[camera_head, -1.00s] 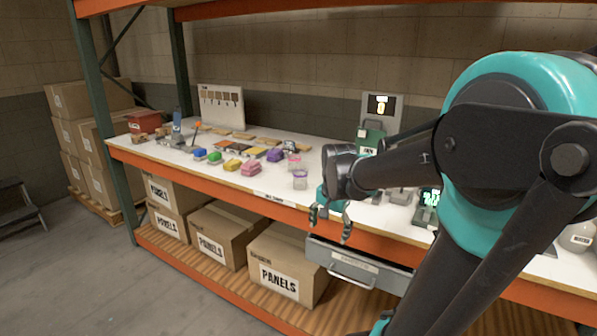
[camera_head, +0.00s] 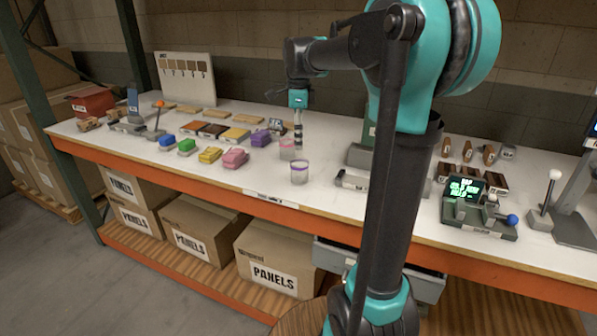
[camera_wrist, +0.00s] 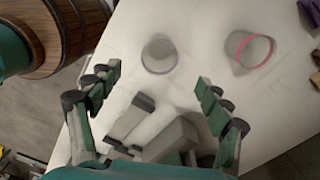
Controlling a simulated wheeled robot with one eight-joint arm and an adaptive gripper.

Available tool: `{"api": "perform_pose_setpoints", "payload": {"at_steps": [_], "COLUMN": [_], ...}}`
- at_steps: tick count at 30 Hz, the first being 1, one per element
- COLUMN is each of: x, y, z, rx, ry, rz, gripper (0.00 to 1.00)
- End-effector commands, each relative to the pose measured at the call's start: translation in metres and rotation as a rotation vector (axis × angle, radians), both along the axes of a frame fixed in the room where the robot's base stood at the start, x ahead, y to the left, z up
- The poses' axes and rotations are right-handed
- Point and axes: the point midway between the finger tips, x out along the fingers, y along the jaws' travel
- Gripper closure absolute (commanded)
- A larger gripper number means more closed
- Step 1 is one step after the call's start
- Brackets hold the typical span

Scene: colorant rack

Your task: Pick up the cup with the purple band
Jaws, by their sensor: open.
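The clear cup with the purple band (camera_head: 300,173) stands upright near the front edge of the white shelf top. A clear cup with a pink band (camera_head: 287,150) stands just behind it. My gripper (camera_head: 298,142) points down above the shelf beside the pink-banded cup, in line with the cups. In the wrist view my gripper (camera_wrist: 158,80) is open and empty. A greyish cup (camera_wrist: 159,54) lies just beyond the fingertips, its band colour unclear; the pink-banded cup (camera_wrist: 250,50) is to its right.
Coloured blocks, including pink (camera_head: 235,158) and purple (camera_head: 261,138), sit left of the cups. A grey-green device with a display (camera_head: 467,190) stands right. A wooden barrel (camera_wrist: 62,38) shows in the wrist view. The shelf's front strip left of the purple-banded cup is clear.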

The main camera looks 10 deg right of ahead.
Motion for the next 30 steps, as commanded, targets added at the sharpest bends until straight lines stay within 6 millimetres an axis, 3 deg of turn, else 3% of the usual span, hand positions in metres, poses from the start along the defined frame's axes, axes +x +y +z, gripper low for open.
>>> {"api": "perform_pose_setpoints", "payload": {"at_steps": [9,19,30], "x": [0.0,0.0,0.0], "y": [0.0,-0.001,-0.003], "z": [-0.06,-0.085,-0.128], "rx": [0.0,0.0,0.0], "ry": [0.0,0.0,-0.001], "rz": [0.001,0.001,0.002], "gripper": [0.22,0.22,0.22]}}
